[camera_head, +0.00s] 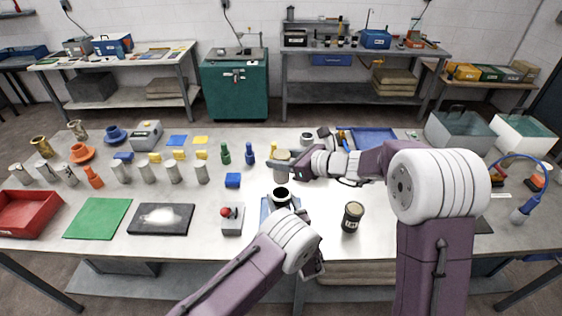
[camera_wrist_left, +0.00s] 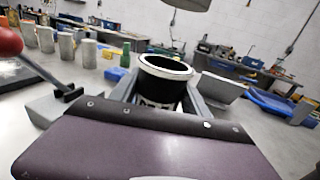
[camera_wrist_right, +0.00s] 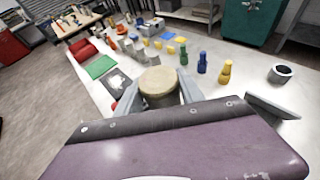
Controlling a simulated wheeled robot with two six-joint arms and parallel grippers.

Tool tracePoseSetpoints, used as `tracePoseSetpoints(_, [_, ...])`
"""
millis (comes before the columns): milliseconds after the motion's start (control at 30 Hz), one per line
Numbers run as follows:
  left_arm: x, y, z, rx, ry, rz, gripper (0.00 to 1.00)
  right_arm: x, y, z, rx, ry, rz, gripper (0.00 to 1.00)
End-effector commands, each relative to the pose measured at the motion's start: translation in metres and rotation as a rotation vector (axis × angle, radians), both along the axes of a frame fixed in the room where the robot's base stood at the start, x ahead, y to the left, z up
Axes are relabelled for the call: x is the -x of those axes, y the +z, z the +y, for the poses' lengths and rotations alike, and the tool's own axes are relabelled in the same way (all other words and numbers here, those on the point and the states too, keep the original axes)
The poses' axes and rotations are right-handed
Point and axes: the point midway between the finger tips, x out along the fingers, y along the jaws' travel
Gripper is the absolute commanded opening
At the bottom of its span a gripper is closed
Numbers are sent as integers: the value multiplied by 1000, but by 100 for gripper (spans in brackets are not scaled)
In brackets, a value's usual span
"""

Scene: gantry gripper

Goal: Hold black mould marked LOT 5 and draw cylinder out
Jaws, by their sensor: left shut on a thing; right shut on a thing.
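The black mould (camera_head: 281,192) with a pale rim stands upright at the table's centre. It also shows in the left wrist view (camera_wrist_left: 158,90), with white lettering mostly hidden by the gripper. My left gripper (camera_head: 282,207) is shut on the mould. The beige cylinder (camera_head: 282,172) is above and apart from the mould, whose open top looks empty. My right gripper (camera_head: 284,160) is shut on the cylinder. In the right wrist view, the cylinder's round top (camera_wrist_right: 158,82) sits between the fingers. Its underside shows in the left wrist view (camera_wrist_left: 190,3).
Another black mould (camera_head: 352,218) with a tan top stands to the right. A red-knobbed lever device (camera_head: 231,222) stands left of my left gripper. A dark mat (camera_head: 161,218), green mat (camera_head: 98,217) and red tray (camera_head: 27,212) lie further left. Several small cylinders and pegs stand behind.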

Motion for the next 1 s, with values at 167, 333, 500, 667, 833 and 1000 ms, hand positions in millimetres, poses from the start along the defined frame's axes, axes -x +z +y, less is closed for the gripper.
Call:
tracePoseSetpoints(167, [0,-1,0,0,0,2,13,0,1,0,-1,0,-2,0])
tracePoseSetpoints(333, [0,0,0,-1,0,1,79,0,1,0,-1,0,-2,0])
tracePoseSetpoints(500, [0,0,0,0,0,1,80,0,1,0,-1,0,-2,0])
tracePoseSetpoints(667, [1,0,-1,0,-1,1,80,0,1,0,-1,0,-2,0])
tracePoseSetpoints(833, [26,0,-10,-3,-5,2,80,0,1,0,-1,0,-2,0])
tracePoseSetpoints(1000, [68,0,-25,-1,-7,3,80,0,1,0,-1,0,-2,0])
